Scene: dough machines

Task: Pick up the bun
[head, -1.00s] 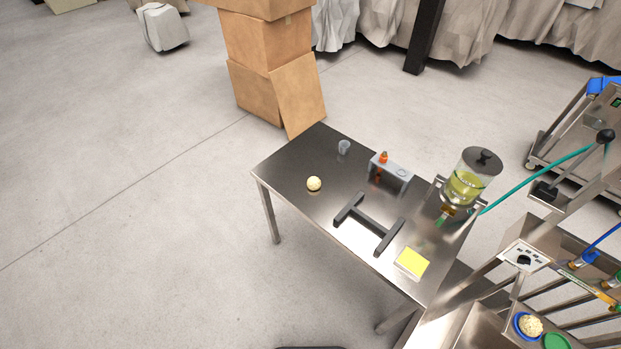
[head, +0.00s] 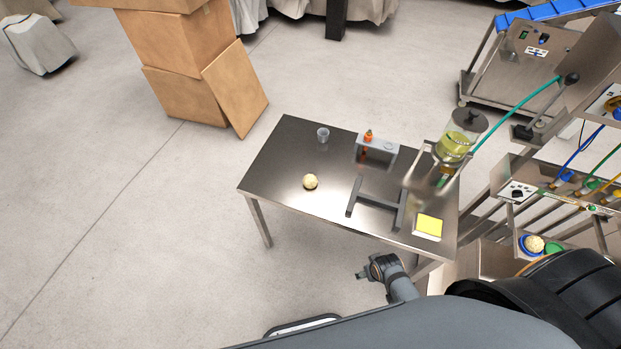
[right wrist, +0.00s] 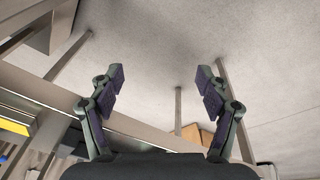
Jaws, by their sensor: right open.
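The bun (head: 310,181) is a small pale round ball on the left part of the steel table (head: 284,160) in the head view. My right gripper (head: 362,274) is near the table's front edge in the head view, below and right of the bun and apart from it. In the right wrist view my right gripper (right wrist: 160,85) has its two fingers wide apart with nothing between them. The bun does not show in that view. My left gripper is not in view.
On the table are a small cup (head: 323,134), a grey stand (head: 377,148) with an orange item, a dark H-shaped frame (head: 377,205), a yellow pad (head: 429,225) and a lidded dispenser (head: 455,143). Metal machines stand at right, cardboard boxes (head: 180,50) behind.

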